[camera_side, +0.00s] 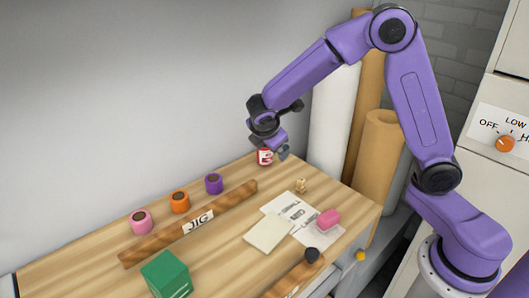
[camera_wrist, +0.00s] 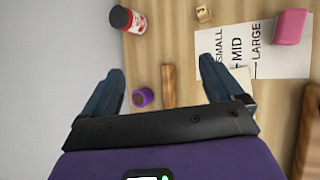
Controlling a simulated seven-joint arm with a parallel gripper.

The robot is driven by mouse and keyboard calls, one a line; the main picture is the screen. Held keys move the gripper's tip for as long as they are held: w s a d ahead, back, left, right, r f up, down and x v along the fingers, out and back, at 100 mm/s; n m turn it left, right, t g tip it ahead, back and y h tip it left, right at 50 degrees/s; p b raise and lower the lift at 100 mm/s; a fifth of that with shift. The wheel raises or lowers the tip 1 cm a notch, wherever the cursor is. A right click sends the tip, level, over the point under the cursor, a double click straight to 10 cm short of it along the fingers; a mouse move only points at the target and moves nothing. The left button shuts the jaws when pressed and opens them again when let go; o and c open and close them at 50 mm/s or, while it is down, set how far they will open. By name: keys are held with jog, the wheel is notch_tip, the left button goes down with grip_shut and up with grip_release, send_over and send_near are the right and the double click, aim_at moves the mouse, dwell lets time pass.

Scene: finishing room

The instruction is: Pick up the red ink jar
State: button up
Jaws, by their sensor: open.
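The red ink jar (camera_side: 265,157) stands at the far corner of the wooden table in the side view. It has a white label with dark marks. In the wrist view the red ink jar (camera_wrist: 127,19) shows at the upper left, with a dark lid, beyond my left finger. My gripper (camera_side: 277,147) is open above the jar's end of the table and looks close to the jar. In the wrist view my gripper (camera_wrist: 160,68) has its fingers wide apart with nothing held, and the jar lies outside them.
A purple spool (camera_side: 213,184), orange spool (camera_side: 180,202) and pink spool (camera_side: 141,221) line the wall side. A wooden JIG bar (camera_side: 190,223), green box (camera_side: 167,275), pink block (camera_side: 328,219) on paper and small wooden piece (camera_side: 301,185) stand nearby. Tall rolls (camera_side: 335,115) rise behind.

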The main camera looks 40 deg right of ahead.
jog(key=w+d+f+n+t+h, duration=0.1)
jog(key=w+d+f+n+h, duration=0.15)
jog(key=w, duration=0.35)
jog(key=w+d+f+n+h, duration=0.1)
jog(key=w+d+f, duration=0.1)
jog(key=w+d, duration=0.3)
jog(key=n+t+h, duration=0.1)
jog(key=n+h, duration=0.1)
jog(key=n, duration=0.1)
send_over(265, 151)
jog(key=w, duration=0.2)
jog(key=f, duration=0.5)
jog(key=shift+s+d, duration=0.2)
jog(key=shift+d, duration=0.15)
jog(key=shift+d+f, duration=0.15)
jog(key=shift+f, duration=1.95)
notch_tip(265, 151, down, 2)
jog(key=shift+f, duration=0.25)
jog(key=shift+x, duration=0.95)
jog(key=shift+w+d+f, duration=0.3)
jog(key=shift+d+f, duration=0.05)
jog(key=shift+d, duration=0.05)
jog(key=shift+r, duration=0.1)
jog(key=c, duration=1.3)
